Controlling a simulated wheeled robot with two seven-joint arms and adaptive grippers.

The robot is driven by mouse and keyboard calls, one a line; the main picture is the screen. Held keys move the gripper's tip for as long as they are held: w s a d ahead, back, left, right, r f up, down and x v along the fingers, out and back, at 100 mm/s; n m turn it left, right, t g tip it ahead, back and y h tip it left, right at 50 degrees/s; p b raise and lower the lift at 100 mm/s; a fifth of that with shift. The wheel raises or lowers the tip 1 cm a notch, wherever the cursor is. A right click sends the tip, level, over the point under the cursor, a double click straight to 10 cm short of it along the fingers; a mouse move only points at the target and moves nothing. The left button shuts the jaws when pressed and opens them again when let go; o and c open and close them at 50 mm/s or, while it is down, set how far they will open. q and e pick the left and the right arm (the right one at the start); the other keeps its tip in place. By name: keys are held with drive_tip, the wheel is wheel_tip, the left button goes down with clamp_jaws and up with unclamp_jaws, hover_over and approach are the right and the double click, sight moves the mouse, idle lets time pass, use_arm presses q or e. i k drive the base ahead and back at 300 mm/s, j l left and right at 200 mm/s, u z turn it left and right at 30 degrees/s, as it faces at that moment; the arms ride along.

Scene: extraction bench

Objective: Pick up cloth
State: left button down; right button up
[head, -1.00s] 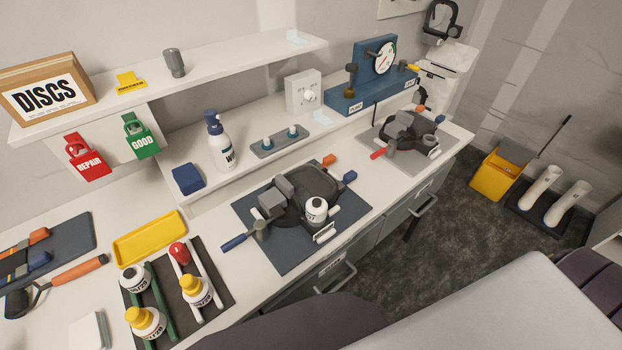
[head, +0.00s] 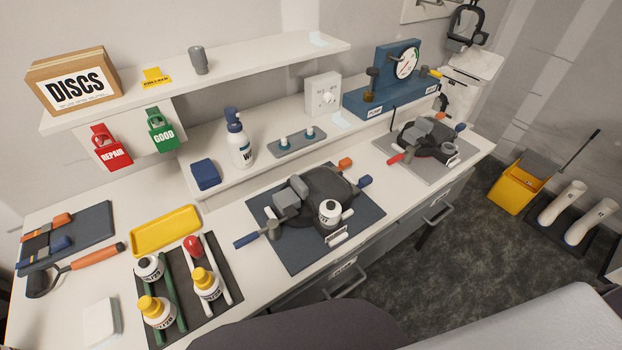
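A white, flat, square item (head: 102,322) that looks like a folded cloth lies on the bench at the lower left in the head view, left of the dark rack of bottles. A dark blue folded-looking pad (head: 205,174) lies on the raised ledge, left of the white spray bottle; I cannot tell whether it is cloth or sponge. Neither of my grippers shows in the view. Nothing is seen touching either item.
A dark mat with bottles and green and white rails (head: 222,314) stands right of the white item. A tool with an orange handle (head: 92,257) and a yellow tray (head: 166,230) lie behind. A clamp device (head: 318,188) sits mid-bench. Bare bench surrounds the white item.

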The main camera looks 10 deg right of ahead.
sight(102, 324)
drive_tip(key=j+u, duration=0.15)
drive_tip(key=u, duration=1.55)
drive_tip(key=k+j, duration=0.2)
drive_tip(key=k, duration=0.05)
